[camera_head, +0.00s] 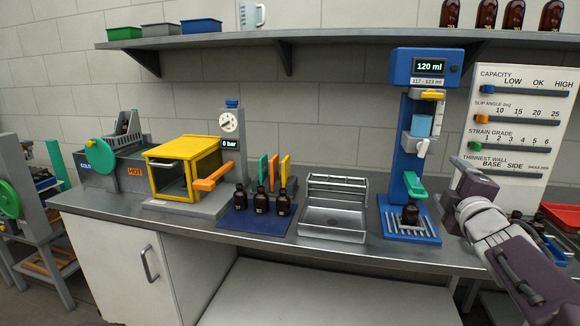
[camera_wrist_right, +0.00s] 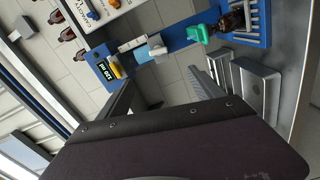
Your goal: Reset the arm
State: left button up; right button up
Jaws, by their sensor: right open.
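My right arm comes in from the lower right in the head view. Its gripper (camera_head: 464,178) is open and raised in front of the white gauge board, to the right of the blue filling stand (camera_head: 403,145). In the right wrist view its jaws (camera_wrist_right: 160,98) are apart with nothing between them. An amber bottle (camera_head: 410,213) stands on the blue stand's grated base; it also shows in the wrist view (camera_wrist_right: 232,20). Several amber bottles (camera_head: 261,201) stand on a dark blue mat (camera_head: 240,222). My left gripper is not in view.
The gauge board (camera_head: 525,118) is close behind my right gripper. More bottles (camera_head: 515,217) and a red tray (camera_head: 563,214) are at the right. A metal basin (camera_head: 333,218), yellow chamber (camera_head: 182,155) and shelf (camera_head: 350,36) with bottles stand clear of the arm.

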jog(key=w+a+f+n+y, duration=0.1)
jog(key=w+a+f+y, duration=0.15)
jog(key=a+f, duration=0.35)
jog(key=s+a+f+m+g+y, duration=0.1)
jog(key=s+a+f+g, duration=0.15)
jog(key=f, duration=0.45)
jog(key=s+a+f+m+g, duration=0.2)
jog(key=a+f, duration=0.1)
jog(key=f, duration=0.3)
jog(key=s+a+f+m+g+y, duration=0.1)
jog(key=s+a+f+g, duration=0.15)
jog(key=f, duration=0.45)
jog(key=s+a+f+m+g, duration=0.3)
jog(key=s+f+m+g, duration=0.6)
jog(key=s+f, duration=0.8)
pick_arm(q)
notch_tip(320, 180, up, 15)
jog(key=p, duration=1.5)
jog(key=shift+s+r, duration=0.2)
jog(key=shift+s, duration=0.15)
pick_arm(e)
notch_tip(320, 180, up, 17)
jog(key=s+m, duration=0.1)
jog(key=s, duration=0.2)
jog(key=shift+a+r, duration=0.15)
jog(key=shift+a, duration=0.05)
